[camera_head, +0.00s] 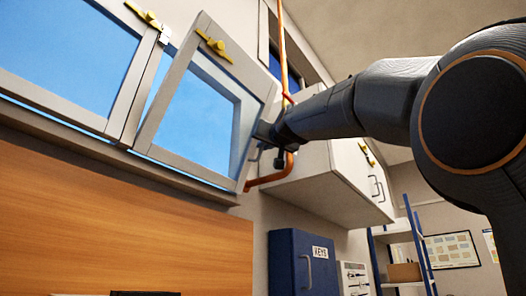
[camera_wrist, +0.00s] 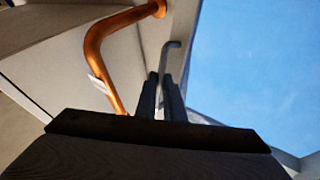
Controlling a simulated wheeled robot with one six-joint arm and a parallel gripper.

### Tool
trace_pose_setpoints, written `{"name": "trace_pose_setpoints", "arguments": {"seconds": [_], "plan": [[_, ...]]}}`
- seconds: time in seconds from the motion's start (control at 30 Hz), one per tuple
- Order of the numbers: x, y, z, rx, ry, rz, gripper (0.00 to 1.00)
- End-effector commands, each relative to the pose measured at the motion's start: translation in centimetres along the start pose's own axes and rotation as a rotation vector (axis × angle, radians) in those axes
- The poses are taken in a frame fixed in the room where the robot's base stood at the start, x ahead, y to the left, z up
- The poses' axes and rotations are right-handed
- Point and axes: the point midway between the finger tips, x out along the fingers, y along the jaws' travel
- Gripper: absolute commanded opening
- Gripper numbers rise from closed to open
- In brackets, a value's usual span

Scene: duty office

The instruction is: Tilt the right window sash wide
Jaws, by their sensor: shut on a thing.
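The right window sash (camera_head: 171,96) has a pale grey frame around blue glass. It stands tilted away from the window frame (camera_head: 127,87), with a gap along its left side. My gripper (camera_head: 264,138) is at the sash's right edge, coming from the right. In the wrist view my gripper (camera_wrist: 160,95) has its two dark fingers shut on the grey sash handle (camera_wrist: 170,57). The handle's upper part shows beyond the fingertips; the gripped part is hidden. A yellow catch (camera_head: 214,45) sits on the sash's top rail.
The left window sash (camera_head: 66,45) is beside the right one. A blue key cabinet (camera_head: 288,262) hangs below.

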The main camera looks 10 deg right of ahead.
Motion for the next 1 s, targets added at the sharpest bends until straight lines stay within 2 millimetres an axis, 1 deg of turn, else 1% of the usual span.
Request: {"name": "trace_pose_setpoints", "arguments": {"seconds": [0.03,0.3,0.33,0.43,0.77,0.87,1.0], "plan": [[0.0,0.1,0.2,0.001,-0.003,0.0,0.0],[0.0,0.0,0.1,0.001,-0.002,0.0,0.0],[0.0,0.0,0.1,0.001,-0.002,0.0,0.1],[0.0,0.0,0.1,0.001,-0.002,0.0,0.27],[-0.2,0.0,0.0,0.001,0.0,0.0,0.27],[-1.1,0.0,0.1,0.001,0.001,0.0,0.27],[-3.2,0.0,0.1,0.001,0.002,-0.001,0.27]]}}
